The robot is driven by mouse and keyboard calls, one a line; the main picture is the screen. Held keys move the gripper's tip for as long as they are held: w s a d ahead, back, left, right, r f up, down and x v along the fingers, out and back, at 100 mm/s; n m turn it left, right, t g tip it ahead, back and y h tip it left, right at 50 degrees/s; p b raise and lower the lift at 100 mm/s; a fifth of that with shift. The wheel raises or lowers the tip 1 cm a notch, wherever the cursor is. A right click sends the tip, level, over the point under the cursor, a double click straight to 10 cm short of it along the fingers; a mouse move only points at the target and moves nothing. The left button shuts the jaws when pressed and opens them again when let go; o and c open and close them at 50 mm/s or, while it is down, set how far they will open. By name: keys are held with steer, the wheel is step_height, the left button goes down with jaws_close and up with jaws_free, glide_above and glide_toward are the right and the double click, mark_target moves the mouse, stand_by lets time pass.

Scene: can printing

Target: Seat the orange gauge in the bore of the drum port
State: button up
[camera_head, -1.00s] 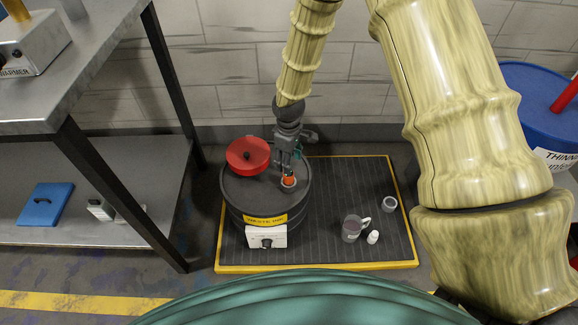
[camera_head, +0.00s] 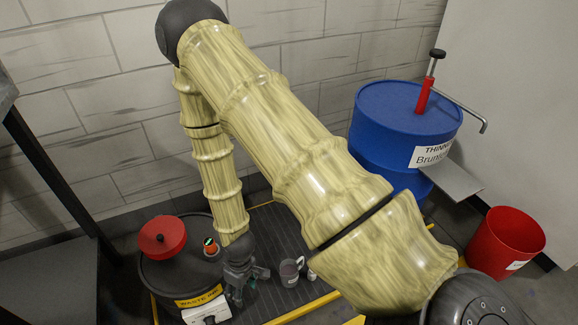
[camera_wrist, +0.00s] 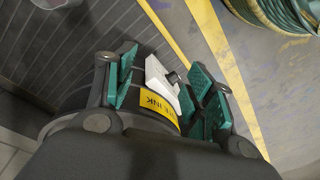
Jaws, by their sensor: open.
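The orange gauge (camera_head: 210,248) stands on top of the dark waste-ink drum (camera_head: 160,275), at the port near the drum's right side. Its dark, green-marked top faces up; I cannot tell how deep it sits in the bore. The port itself is mostly hidden by the gauge. My gripper (camera_head: 238,296) points down beside the drum's front right edge, apart from the gauge. In the wrist view my gripper (camera_wrist: 163,88) has its green-padded fingers spread, with nothing held between them. The gauge is not visible in the wrist view.
A red lidded funnel (camera_head: 162,238) sits on the drum. A white box with a knob (camera_wrist: 160,80) is at the drum's front. A grey mug (camera_head: 289,272) stands right of my gripper. A blue thinner drum (camera_head: 385,130) and red bin (camera_head: 505,243) are farther right.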

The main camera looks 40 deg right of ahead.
steer(key=s+d+f+m, duration=0.1)
steer(key=s+d+m, duration=0.1)
steer(key=s, duration=0.7)
steer(key=s+d+f+m+h, duration=0.1)
steer(key=s+f+m, duration=0.1)
steer(key=s, duration=0.6)
steer(key=shift+s+d, duration=0.4)
